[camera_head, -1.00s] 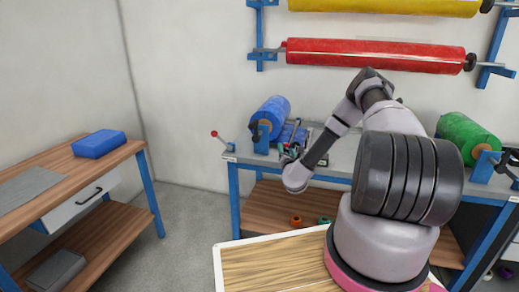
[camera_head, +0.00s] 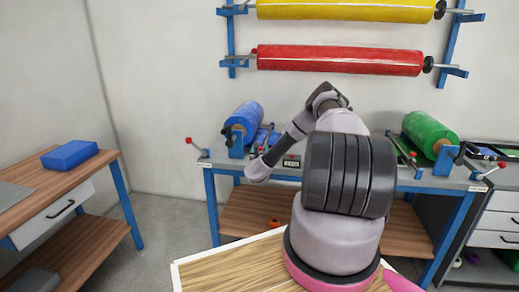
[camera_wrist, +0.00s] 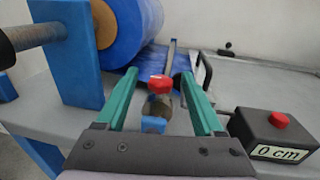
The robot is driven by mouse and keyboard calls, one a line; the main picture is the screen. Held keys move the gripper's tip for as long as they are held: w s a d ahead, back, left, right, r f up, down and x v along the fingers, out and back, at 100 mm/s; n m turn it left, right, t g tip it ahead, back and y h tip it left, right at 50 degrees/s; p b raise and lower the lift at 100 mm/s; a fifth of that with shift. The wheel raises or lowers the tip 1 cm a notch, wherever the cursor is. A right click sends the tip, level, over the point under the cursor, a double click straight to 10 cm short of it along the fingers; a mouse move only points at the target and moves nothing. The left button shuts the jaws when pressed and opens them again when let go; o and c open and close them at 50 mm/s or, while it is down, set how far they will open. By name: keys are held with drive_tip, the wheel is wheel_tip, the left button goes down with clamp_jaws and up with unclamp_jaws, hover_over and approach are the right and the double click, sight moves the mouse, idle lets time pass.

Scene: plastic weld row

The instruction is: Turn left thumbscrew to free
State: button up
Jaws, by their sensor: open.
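A small red-topped knob (camera_wrist: 158,82) on a dull metal cylinder, apparently the left thumbscrew, stands above a small blue block in the wrist view. My gripper (camera_wrist: 158,74) is open, with one green finger on each side of the knob. A gap shows between the knob and each finger, and nothing is gripped. The blue film roll (camera_wrist: 140,30) is just behind. In the head view the roll (camera_head: 245,121) sits at the bench's left end, my gripper is small beside it, and the knob cannot be made out clearly.
A black box with a red button and a "0 cm" display (camera_wrist: 275,135) stands close right of my gripper. A blue roll bracket (camera_wrist: 75,50) stands at left. A green roll (camera_head: 430,132) is at the bench's right end.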

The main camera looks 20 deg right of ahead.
drive_tip(key=shift+w+d, duration=0.35)
drive_tip(key=shift+w, duration=0.2)
clamp_jaws()
drive_tip(key=shift+n+y, duration=0.3)
drive_tip(key=shift+y, duration=0.1)
drive_tip(key=n+t+y, duration=0.1)
drive_tip(key=n+y, duration=0.1)
drive_tip(key=y, duration=0.1)
drive_tip(key=n+y, duration=0.2)
drive_tip(key=y, duration=0.1)
drive_tip(key=shift+t+y, duration=0.3)
drive_tip(key=shift+t, duration=0.1)
drive_tip(key=n+g+y, duration=0.1)
drive_tip(key=n+y, duration=0.2)
drive_tip(key=y, duration=0.1)
drive_tip(key=n+g+y, duration=0.1)
drive_tip(key=n+y, duration=0.2)
drive_tip(key=y, duration=0.1)
drive_tip(key=shift+y, duration=0.6)
